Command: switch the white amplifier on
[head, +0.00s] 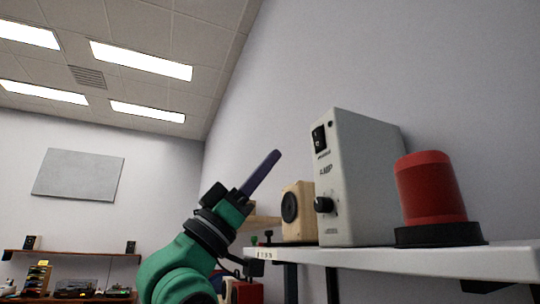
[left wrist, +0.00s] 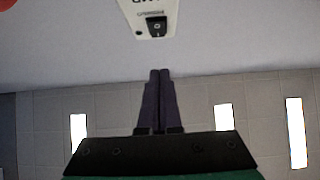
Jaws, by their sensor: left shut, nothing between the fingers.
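The white amplifier (head: 365,180) stands upright on a white shelf, its front marked AMP. In the left wrist view the amplifier (left wrist: 140,12) shows upside down at the top edge, with the switch (left wrist: 157,26) in sight. My left gripper (head: 276,154) is shut and empty, in the air to the left of the amplifier. Its fingertips (left wrist: 160,71) are apart from the switch. My right gripper is not in view.
A red cylinder on a black base (head: 431,190) stands right of the amplifier on the shelf (head: 400,260). A wooden speaker (head: 298,212) stands close at its left. Farther back is a wall shelf (head: 75,254) with small speakers. The air left of the amplifier is free.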

